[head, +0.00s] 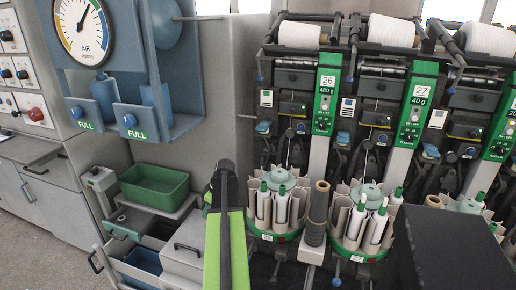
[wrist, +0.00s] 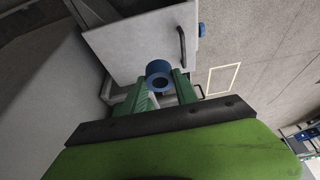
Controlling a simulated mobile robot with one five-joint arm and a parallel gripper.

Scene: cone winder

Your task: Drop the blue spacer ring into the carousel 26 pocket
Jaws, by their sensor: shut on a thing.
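The blue spacer ring (wrist: 159,73) is between the green fingertips of my gripper (wrist: 161,84) in the wrist view. The gripper is shut on it, and the ring's hole faces the camera. In the head view my green arm stands in the lower middle, and the ring and fingers cannot be made out there. Carousel 26 (head: 273,236) is just right of my arm, below the green unit panel marked 26 (head: 325,92). Its cream-walled pockets hold several white tubes with green tips around a pale green hub (head: 279,175). My arm stands close to its left side.
A green tray (head: 154,187) and an open drawer with a blue bin (head: 143,262) are at left. In the wrist view a grey cabinet front with a dark handle (wrist: 182,46) lies beyond the ring.

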